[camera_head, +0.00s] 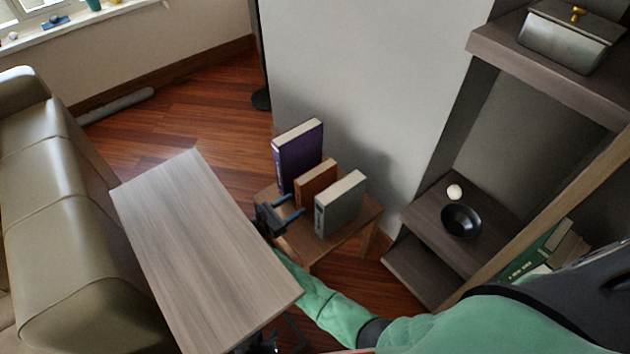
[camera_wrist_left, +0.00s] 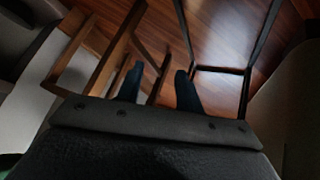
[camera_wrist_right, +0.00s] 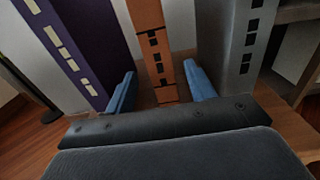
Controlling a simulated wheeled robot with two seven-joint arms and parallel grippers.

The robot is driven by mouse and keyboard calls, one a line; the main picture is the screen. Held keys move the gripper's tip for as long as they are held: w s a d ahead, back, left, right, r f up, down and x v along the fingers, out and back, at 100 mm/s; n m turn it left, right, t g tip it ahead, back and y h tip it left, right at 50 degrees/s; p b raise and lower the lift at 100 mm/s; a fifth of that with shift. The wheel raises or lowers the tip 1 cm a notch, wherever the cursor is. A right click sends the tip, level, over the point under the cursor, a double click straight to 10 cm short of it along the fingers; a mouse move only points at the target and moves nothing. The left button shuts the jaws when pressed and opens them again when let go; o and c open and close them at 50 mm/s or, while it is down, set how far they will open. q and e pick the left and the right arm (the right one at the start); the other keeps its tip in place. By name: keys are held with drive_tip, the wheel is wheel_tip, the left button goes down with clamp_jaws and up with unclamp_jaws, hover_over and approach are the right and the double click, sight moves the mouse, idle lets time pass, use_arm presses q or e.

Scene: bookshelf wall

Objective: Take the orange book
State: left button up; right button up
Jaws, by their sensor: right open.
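The orange book (camera_head: 315,183) stands upright on a small wooden side table (camera_head: 337,248), between a purple book (camera_head: 298,155) and a grey book (camera_head: 340,204). My right gripper (camera_head: 294,207) is open and empty just in front of the orange book's spine. In the right wrist view the orange book (camera_wrist_right: 150,45) is ahead, in line with the gap between the blue fingers (camera_wrist_right: 160,88). I cannot tell whether the fingers touch it. My left gripper (camera_wrist_left: 159,85) is open and empty, low down near wooden table legs; only a dark part of it shows in the head view.
A grey-brown table (camera_head: 205,250) with a bare top stands left of the side table. A beige sofa (camera_head: 60,230) is at the far left. A dark shelf unit on the right holds a black bowl (camera_head: 461,221) and a white ball (camera_head: 454,192). A wall stands behind the books.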

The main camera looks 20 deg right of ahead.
sight(310, 194)
drive_tip(key=shift+x, duration=1.4)
drive_tip(key=x, duration=0.4)
drive_tip(key=shift+r, duration=0.25)
drive_tip(key=shift+w+d, duration=0.1)
drive_tip(key=shift+d, duration=0.25)
use_arm(q)
wheel_tip(310, 194, up, 2)
drive_tip(key=shift+w+r, duration=0.1)
drive_tip(key=shift+w, duration=0.05)
use_arm(e)
clamp_jaws()
